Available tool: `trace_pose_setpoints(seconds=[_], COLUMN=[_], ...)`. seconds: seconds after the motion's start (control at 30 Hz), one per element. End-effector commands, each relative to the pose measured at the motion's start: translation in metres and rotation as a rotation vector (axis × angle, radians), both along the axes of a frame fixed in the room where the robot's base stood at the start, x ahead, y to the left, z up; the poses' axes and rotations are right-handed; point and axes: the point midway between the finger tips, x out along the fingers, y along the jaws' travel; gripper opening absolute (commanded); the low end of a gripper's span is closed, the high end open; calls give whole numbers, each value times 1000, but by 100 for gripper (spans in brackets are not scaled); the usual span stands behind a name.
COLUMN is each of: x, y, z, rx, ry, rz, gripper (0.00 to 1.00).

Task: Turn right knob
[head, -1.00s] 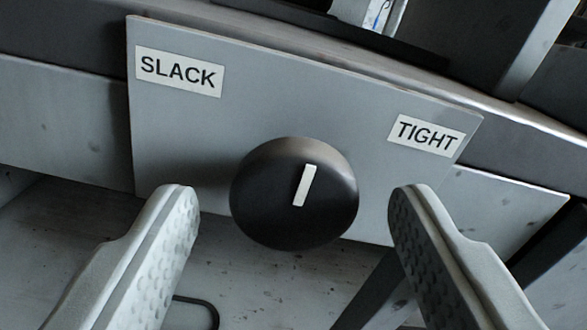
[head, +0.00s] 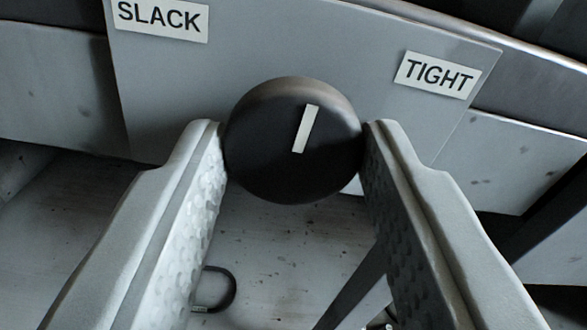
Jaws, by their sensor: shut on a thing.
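The black round knob (head: 270,150) sits on a grey panel (head: 300,50) in the head view. Its white pointer line (head: 305,128) leans a little to the right of straight up. A "SLACK" label (head: 160,18) is on the panel's left and a "TIGHT" label (head: 437,74) on its right. My gripper (head: 294,150) is shut on the knob, with one finger against its left side and the other against its right side. The knob's sides at the fingertips are partly hidden.
A pale, speckled surface (head: 275,250) lies below the panel. A dark loop (head: 222,288) shows there between the fingers. A dark slanted bar (head: 360,285) runs behind the right finger. Grey metal beams lie behind and beside the panel.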

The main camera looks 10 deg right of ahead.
Motion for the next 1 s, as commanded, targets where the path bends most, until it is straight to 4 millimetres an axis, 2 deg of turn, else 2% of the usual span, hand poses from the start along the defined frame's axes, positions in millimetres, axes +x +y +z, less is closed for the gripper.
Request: trace_pose_setpoints(seconds=[1.0], x=[0], y=[0], z=[-1], rx=[830], ry=[1], rz=[0], gripper=[16])
